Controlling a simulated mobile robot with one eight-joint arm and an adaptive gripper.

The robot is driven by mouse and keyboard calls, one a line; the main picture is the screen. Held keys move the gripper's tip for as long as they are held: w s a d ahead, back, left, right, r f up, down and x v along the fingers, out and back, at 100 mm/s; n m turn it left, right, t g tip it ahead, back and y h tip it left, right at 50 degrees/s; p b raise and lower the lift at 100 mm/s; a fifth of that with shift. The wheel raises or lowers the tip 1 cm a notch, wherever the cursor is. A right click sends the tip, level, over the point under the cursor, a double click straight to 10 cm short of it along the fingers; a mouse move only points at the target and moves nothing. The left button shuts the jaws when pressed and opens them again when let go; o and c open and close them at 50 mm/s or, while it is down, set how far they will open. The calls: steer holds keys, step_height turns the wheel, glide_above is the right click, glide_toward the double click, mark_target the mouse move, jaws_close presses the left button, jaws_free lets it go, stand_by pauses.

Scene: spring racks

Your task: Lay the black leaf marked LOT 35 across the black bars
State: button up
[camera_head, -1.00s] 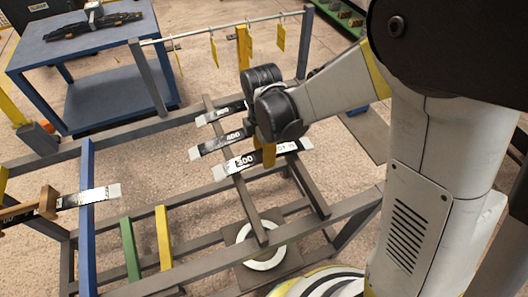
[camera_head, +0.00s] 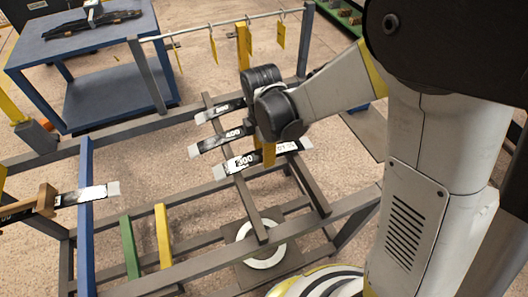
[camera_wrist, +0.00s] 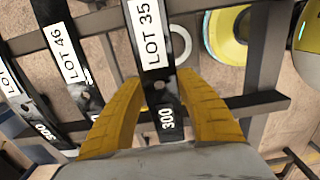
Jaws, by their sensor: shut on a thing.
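The black leaf (camera_head: 243,162) marked 300 lies at the near end of a row of leaves over the dark bars (camera_head: 248,200). In the wrist view its white label reads LOT 35 (camera_wrist: 150,35). The leaf crosses over the dark bars (camera_wrist: 255,103) there; whether it touches them is hard to tell. My gripper (camera_head: 267,156) is over the leaf's middle. In the wrist view the yellow fingers of my gripper (camera_wrist: 160,88) are on both sides of the leaf, shut on it. My wrist hides part of the leaves in the head view.
A blue bar (camera_head: 86,215), a green bar (camera_head: 130,248) and a yellow bar (camera_head: 164,238) cross the rack at left. Yellow tags (camera_head: 213,50) hang from a rail behind.

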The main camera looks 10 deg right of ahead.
steer(key=shift+f, duration=0.35)
steer(key=o, duration=1.3)
step_height(320, 180, up, 12)
steer(key=shift+a+r, duration=0.1)
steer(key=shift+a, duration=0.05)
